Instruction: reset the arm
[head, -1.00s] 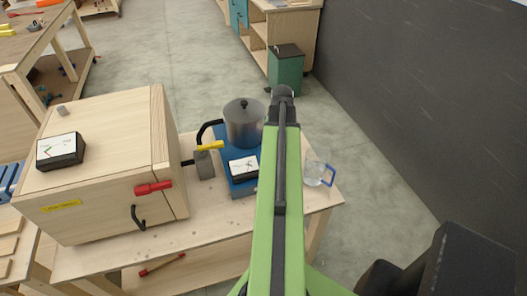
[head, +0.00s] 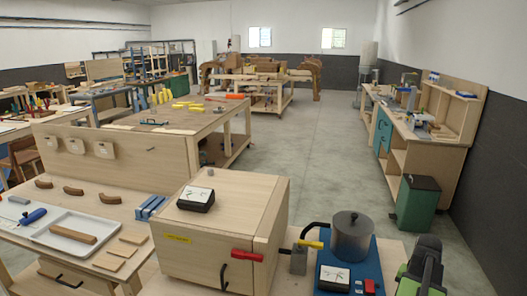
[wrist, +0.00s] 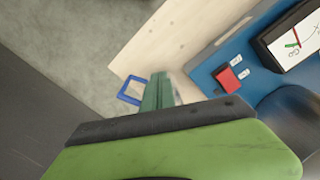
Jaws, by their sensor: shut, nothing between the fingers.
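My gripper (wrist: 158,92) shows in the wrist view as two teal fingers close together, shut with nothing between them. In the head view, a green and black part of my arm (head: 420,268) stands at the lower right, folded close; the fingers cannot be made out there.
A metal pot (head: 351,238) stands on a blue hotplate (head: 375,262), left of my arm. A wooden box (head: 215,240) carries a black meter (head: 196,198). A green bin (head: 417,205) stands on the floor behind. The floor (head: 340,150) beyond is largely clear.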

